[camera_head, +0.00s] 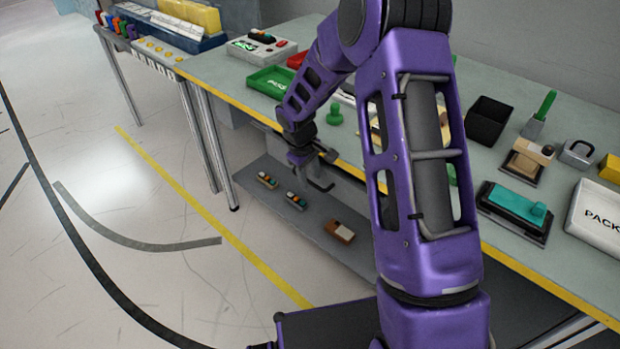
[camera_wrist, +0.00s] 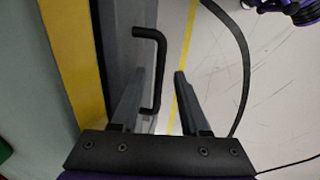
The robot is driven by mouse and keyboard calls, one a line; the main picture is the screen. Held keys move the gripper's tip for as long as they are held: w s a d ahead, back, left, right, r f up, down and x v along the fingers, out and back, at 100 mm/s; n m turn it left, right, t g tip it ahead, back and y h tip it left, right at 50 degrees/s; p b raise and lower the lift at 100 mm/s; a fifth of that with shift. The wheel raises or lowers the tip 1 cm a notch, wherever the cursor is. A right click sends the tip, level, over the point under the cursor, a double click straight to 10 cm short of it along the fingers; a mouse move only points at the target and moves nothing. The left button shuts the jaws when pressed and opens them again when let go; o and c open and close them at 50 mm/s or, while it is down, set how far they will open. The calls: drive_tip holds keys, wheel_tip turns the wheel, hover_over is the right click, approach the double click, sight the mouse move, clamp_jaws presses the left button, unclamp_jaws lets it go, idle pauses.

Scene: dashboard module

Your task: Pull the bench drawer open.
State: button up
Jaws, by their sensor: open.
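The drawer's black bar handle (camera_wrist: 160,62) shows in the wrist view, standing out from the grey drawer front (camera_wrist: 118,30) beside the bench's yellow edge. My gripper (camera_wrist: 161,72) is open, with one finger on each side of the handle in that view. I see no clear contact, and cannot tell the exact depth of the handle between the fingers. In the head view my gripper (camera_head: 314,164) is low at the bench's front edge. My purple arm hides much of the drawer area there, and the drawer looks shut.
The bench top (camera_head: 216,68) carries a green tray (camera_head: 270,82), a black bin (camera_head: 488,120), a teal block (camera_head: 515,203) and a white PACK tray (camera_head: 597,222). A low grey shelf (camera_head: 262,208) below holds several small parts. The floor in front (camera_head: 150,280) is clear.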

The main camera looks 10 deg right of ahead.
drive_tip(key=shift+f, duration=0.1)
clamp_jaws()
idle(1.4)
